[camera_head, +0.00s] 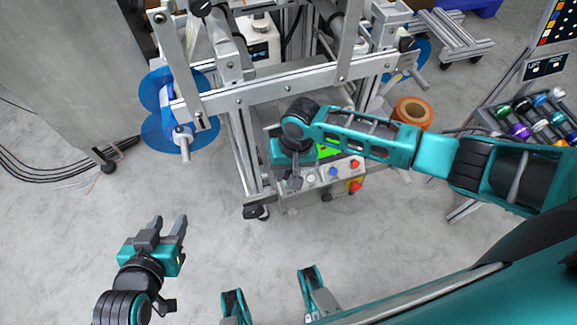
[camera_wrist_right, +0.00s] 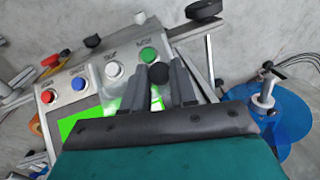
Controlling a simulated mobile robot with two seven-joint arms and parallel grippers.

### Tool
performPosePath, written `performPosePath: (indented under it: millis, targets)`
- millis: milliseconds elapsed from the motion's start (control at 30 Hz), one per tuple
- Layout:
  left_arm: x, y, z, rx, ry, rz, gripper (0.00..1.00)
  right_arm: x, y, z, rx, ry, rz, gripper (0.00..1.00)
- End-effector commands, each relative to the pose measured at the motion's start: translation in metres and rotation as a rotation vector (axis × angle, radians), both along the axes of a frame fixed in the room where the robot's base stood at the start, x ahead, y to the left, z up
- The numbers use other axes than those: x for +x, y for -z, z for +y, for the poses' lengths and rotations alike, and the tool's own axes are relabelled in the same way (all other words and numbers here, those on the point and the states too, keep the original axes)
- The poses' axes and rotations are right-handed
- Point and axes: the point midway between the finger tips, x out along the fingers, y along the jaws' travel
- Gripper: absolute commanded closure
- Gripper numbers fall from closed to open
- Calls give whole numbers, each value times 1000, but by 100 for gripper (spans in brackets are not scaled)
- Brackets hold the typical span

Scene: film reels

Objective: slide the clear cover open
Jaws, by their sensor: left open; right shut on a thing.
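My right gripper (camera_head: 294,181) is over the left part of the machine's control panel (camera_head: 322,183). I cannot make out a clear cover; the knob's mounting is hidden behind the fingers and palm. A bright green screen (camera_wrist_right: 80,127) shows below the buttons, partly hidden by the gripper. My left gripper (camera_head: 171,222) is open and empty above bare floor at the left.
White (camera_wrist_right: 113,70), blue (camera_wrist_right: 79,84) and red (camera_wrist_right: 47,97) buttons line the panel. Blue film reels (camera_head: 160,138) hang at the frame's left side. An orange roll (camera_head: 412,111) and a rack of coloured spools (camera_head: 533,122) stand right. The floor in front is clear.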

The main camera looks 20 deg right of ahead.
Motion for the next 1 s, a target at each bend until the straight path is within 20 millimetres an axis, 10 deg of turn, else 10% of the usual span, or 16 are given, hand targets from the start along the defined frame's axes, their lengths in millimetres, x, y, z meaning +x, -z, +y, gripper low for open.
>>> performPosePath:
  millis: [367, 400, 633, 1000]
  targets:
    - [0, 0, 2, 4, -4, 0, 57, 1, 0, 0, 1, -4, -2, 100]
    - [1, 0, 2, 5, -3, 0, 57, 1, 0, 0, 1, -4, -2, 71]
    - [3, -1, 2, 5, -2, -3, 57, 0, 0, 0, 0, -3, 1, 49]
    - [3, -8, 0, 2, 1, -8, 57, 0, -9, -1, -1, -3, 3, 47]
